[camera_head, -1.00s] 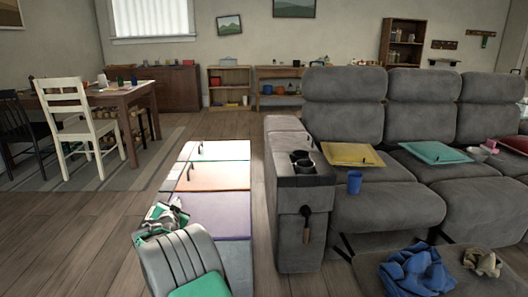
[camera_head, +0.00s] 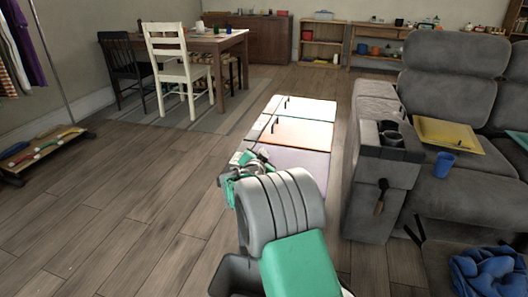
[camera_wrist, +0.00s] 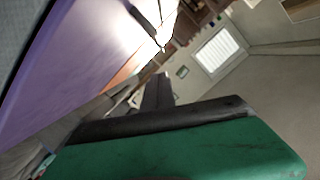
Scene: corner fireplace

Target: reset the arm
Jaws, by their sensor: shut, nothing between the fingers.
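My arm, with grey ribbed and green links, reaches forward from the bottom middle of the head view. My gripper (camera_head: 247,164) is at its far end, beside the left edge of a low unit with purple, orange and white top panels (camera_head: 295,132). In the wrist view my gripper (camera_wrist: 158,84) appears as dark fingers, shut and empty, beyond a green part of my own. The purple panel (camera_wrist: 65,75) fills the left of that view, close by. I cannot tell whether the gripper touches the unit.
A white chair (camera_head: 178,70) and table stand back left on a rug. A low rack (camera_head: 45,150) stands at far left. The wooden floor (camera_head: 130,200) on the left is clear.

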